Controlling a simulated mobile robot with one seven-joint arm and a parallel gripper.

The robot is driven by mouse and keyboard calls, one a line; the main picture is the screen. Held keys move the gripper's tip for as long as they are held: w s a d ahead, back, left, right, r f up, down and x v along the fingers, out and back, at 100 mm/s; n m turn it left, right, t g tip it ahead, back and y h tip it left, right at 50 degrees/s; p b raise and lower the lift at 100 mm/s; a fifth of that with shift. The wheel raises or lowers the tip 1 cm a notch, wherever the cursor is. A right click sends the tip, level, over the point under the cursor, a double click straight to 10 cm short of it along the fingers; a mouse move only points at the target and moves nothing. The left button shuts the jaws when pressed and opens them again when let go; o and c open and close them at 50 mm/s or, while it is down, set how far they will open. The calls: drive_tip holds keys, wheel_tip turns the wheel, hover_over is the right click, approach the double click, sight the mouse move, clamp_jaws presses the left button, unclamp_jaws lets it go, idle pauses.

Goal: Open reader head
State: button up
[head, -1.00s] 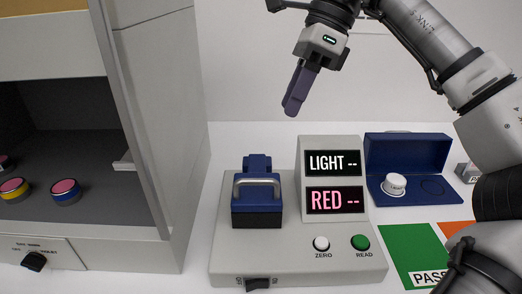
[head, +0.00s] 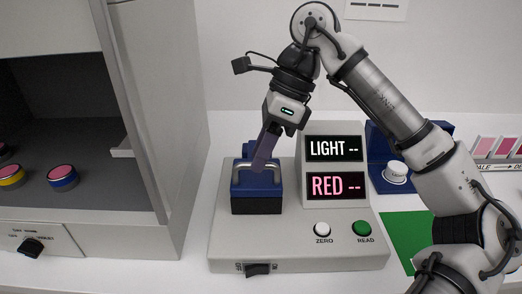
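The reader (head: 225,240) is a grey bench unit with a blue reader head (head: 257,190) on its left side. The head is down on its dark base and has a silver bar handle (head: 240,167) across its top. My gripper (head: 260,162) points down at the handle, its dark fingers overlapping the middle of the bar. The fingers show edge-on, so I cannot tell their gap or whether they touch the bar. The upright panel (head: 312,129) reads "LIGHT --" and "RED --".
A white ZERO button (head: 322,230), a green READ button (head: 361,228) and a black switch (head: 257,269) are on the reader. A cabinet (head: 150,120) with pink-topped jars (head: 62,178) stands left. A blue case (head: 380,150) with a white-lidded item (head: 396,171) and a green mat (head: 404,228) are right.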

drive_tip(key=shift+a+f, duration=0.1)
drive_tip(key=shift+f, duration=0.15)
clamp_jaws()
drive_tip(key=shift+a+r, duration=0.1)
drive_tip(key=shift+r, duration=0.15)
